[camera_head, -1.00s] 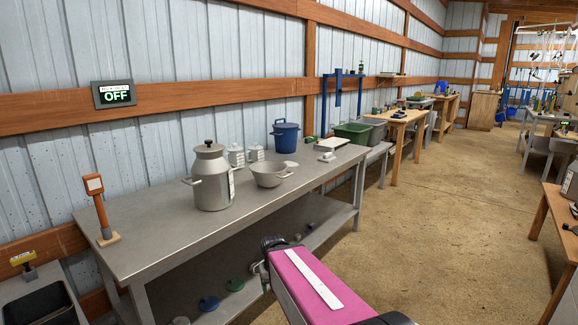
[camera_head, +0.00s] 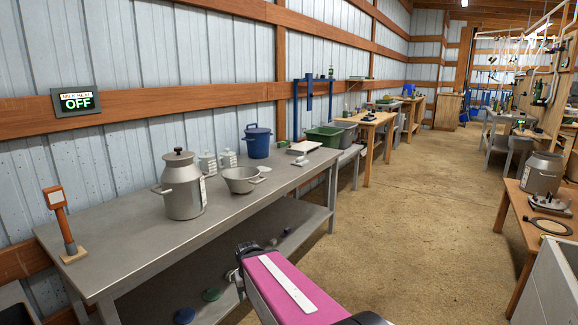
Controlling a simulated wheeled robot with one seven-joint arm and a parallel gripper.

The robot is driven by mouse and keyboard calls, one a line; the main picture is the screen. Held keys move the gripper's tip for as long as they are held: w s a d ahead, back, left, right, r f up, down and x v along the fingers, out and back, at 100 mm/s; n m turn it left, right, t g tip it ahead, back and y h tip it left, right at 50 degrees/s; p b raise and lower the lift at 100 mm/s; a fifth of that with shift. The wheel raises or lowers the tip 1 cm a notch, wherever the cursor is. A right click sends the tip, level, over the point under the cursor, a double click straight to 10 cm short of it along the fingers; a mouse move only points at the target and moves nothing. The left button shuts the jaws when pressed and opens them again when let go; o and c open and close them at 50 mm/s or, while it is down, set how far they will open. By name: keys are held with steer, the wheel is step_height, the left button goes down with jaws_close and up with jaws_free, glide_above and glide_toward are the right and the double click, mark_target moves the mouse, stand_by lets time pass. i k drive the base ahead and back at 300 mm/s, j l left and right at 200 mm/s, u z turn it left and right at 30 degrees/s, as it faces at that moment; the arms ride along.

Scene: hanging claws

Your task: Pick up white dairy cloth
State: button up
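I cannot pick out a white dairy cloth for certain. A flat white item (camera_head: 304,147) lies near the far end of the grey metal bench (camera_head: 130,245); it is too small to tell whether it is cloth. A smaller pale item (camera_head: 300,160) lies just in front of it. My pink arm link with a white strip reaches in from the bottom, in front of the bench. Its far end is dark, and no gripper fingers can be made out there.
On the bench stand a metal milk can (camera_head: 183,187), a grey bowl (camera_head: 241,180), a blue lidded bucket (camera_head: 258,142) and an orange-handled stand (camera_head: 60,221). A green bin (camera_head: 324,136) sits beyond. A wooden table (camera_head: 535,210) stands right. The concrete floor between is clear.

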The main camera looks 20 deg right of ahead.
mark_target(301, 161)
steer(key=i+l, duration=0.2)
steer(key=l, duration=0.2)
steer(key=i+l+z, duration=0.1)
steer(key=l, duration=0.25)
steer(key=i+l, duration=0.25)
steer(key=l, duration=0.15)
steer(key=z, duration=0.05)
